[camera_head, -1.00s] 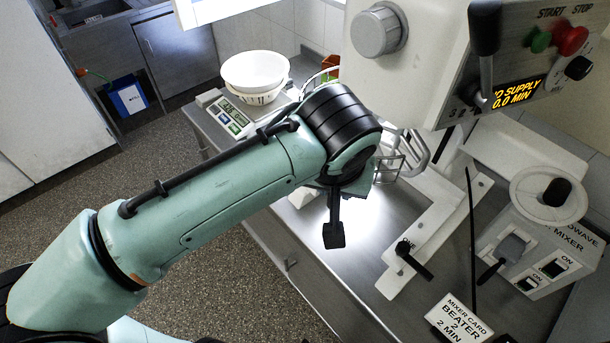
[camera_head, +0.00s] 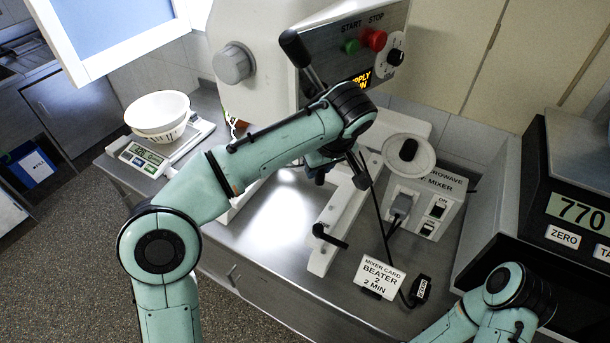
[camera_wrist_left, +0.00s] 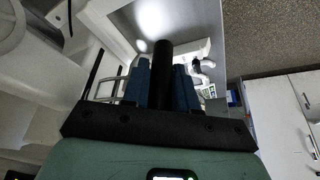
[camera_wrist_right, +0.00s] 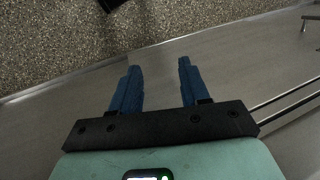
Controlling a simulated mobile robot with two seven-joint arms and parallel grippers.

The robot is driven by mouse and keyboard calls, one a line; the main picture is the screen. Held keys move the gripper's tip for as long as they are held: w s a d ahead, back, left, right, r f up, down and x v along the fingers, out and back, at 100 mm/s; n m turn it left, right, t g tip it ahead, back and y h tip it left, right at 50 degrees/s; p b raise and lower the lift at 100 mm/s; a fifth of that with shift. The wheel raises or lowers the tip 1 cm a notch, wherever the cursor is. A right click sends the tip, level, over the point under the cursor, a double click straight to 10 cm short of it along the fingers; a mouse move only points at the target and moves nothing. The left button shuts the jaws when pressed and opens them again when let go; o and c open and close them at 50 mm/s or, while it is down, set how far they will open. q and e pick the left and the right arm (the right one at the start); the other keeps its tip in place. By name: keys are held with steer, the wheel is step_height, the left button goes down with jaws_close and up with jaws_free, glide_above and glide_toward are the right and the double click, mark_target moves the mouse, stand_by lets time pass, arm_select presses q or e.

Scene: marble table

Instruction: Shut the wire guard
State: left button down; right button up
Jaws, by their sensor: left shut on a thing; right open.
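My left gripper (camera_wrist_left: 161,76) is shut on a dark cylindrical handle (camera_wrist_left: 163,58) between its blue fingers in the left wrist view. Thin pale wires of the wire guard (camera_wrist_left: 110,88) show beside the fingers there. Whether the handle joins these wires is hidden. In the head view, my left forearm and wrist cover the area before the mixer (camera_head: 270,75), and most of the guard is hidden. My right gripper (camera_wrist_right: 155,85) is open and empty above the grey steel bench front in the right wrist view.
A mixer card (camera_head: 380,278) stands on the steel bench. A control box (camera_head: 425,205) with a round white dish is right of centre. A scale (camera_head: 150,155) with white bowls (camera_head: 158,112) is at left.

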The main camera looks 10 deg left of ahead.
arm_select(q)
steer(key=shift+w+d+r+n, duration=0.15)
steer(key=shift+w+d+n, duration=0.15)
steer(key=shift+w+d, duration=0.3)
steer(key=c, duration=1)
jaws_free()
steer(key=shift+a, duration=0.1)
steer(key=v, duration=1.3)
steer(key=shift+r, duration=0.15)
